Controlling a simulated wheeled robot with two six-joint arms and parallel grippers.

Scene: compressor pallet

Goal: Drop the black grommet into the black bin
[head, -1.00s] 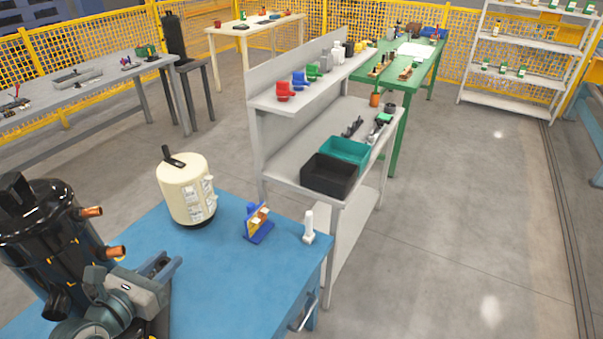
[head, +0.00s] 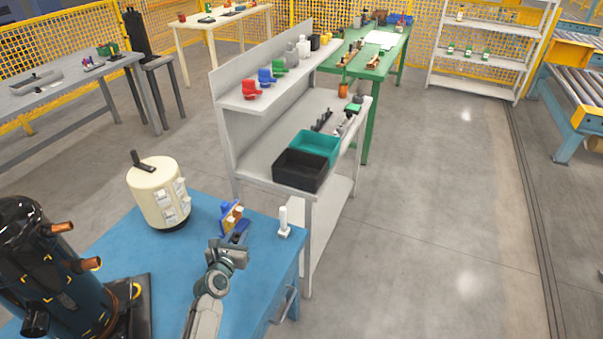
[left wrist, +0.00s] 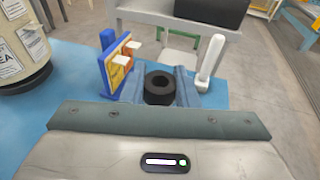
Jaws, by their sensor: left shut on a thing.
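The black grommet (left wrist: 160,88) is a thick black ring between the fingers of my left gripper in the left wrist view. My left gripper (head: 236,236) is shut on it, over the blue table close to the blue stand; the grommet is hard to make out in the head view. The black bin (head: 300,170) is an open box at the near end of the grey workbench's lower surface, farther off and to the right of the gripper. In the left wrist view part of the bin (left wrist: 210,10) shows at the top. My right gripper is not in view.
A blue and orange stand (head: 232,216) and a white upright post (head: 284,222) stand near the gripper on the blue table (head: 150,250). A cream tank (head: 158,192) and a black compressor (head: 45,265) are left. A teal bin (head: 320,147) adjoins the black bin. Floor at right is clear.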

